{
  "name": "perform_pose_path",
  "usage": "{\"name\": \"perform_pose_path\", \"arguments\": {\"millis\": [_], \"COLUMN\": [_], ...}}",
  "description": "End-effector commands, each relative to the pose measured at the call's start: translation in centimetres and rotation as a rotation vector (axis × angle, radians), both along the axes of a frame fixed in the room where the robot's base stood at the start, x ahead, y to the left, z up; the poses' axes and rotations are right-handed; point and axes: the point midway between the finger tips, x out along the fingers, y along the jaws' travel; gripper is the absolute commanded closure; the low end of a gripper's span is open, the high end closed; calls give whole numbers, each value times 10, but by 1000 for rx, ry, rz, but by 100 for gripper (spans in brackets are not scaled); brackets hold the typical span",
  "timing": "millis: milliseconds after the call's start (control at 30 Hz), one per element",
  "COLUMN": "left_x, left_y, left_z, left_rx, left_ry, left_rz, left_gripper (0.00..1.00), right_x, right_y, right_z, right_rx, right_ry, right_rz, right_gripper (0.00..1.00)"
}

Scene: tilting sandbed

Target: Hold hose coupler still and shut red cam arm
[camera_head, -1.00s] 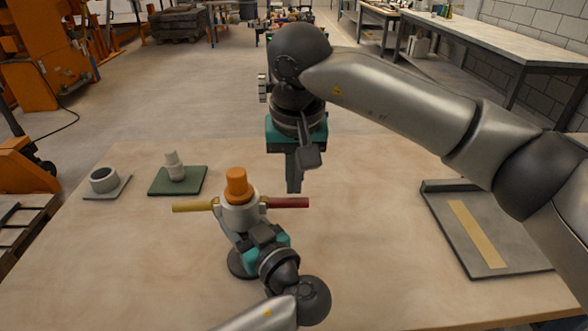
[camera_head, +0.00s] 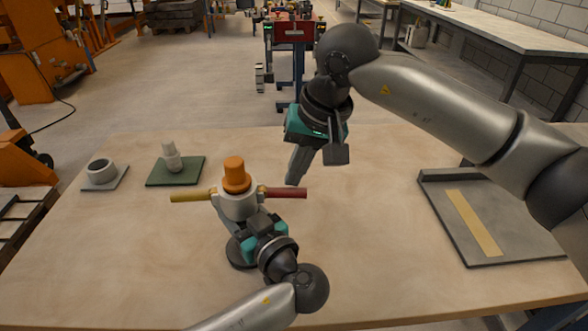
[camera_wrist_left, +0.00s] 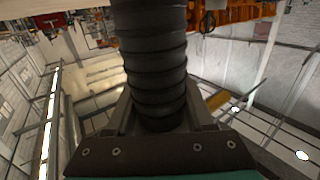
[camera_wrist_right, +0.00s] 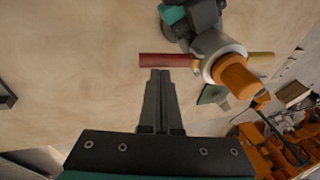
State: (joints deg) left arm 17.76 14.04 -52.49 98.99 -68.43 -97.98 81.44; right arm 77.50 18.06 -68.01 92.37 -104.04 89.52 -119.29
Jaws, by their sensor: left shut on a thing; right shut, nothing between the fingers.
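The hose coupler (camera_head: 238,205) is a pale grey body with an orange plug (camera_head: 235,175) on top. Its yellow cam arm (camera_head: 192,195) sticks out to the left and its red cam arm (camera_head: 287,193) to the right. My left gripper (camera_head: 236,222) is at the coupler's lower part; in the left wrist view its fingers are shut around a black ribbed hose (camera_wrist_left: 156,60). My right gripper (camera_head: 292,181) is shut and empty, its tips close to the red arm. In the right wrist view the tips (camera_wrist_right: 160,75) lie just beside the red arm (camera_wrist_right: 165,60); contact cannot be told.
A grey tray with a tan strip (camera_head: 432,205) lies at the table's right. A green pad (camera_head: 190,175) with a white fitting (camera_head: 172,157) and a grey ring (camera_head: 101,171) on a plate stand at the back left. The table between coupler and tray is clear.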

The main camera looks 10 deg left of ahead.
Motion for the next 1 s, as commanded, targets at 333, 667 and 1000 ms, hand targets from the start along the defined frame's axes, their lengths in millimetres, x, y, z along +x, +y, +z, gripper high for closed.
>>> {"name": "perform_pose_path", "arguments": {"millis": [333,667,1000], "left_x": [0,0,0], "left_y": [0,0,0], "left_z": [-1,0,0], "left_rx": [0,0,-1], "left_ry": [1,1,1], "left_rz": [1,1,0], "left_gripper": [100,100,100], "right_x": [0,-1,-1], "right_y": [-9,-10,-6], "right_z": [-20,-40,-58], "right_rx": [150,459,517], "right_ry": [41,102,106], "right_rz": [-5,-1,1], "right_gripper": [100,100,100]}}
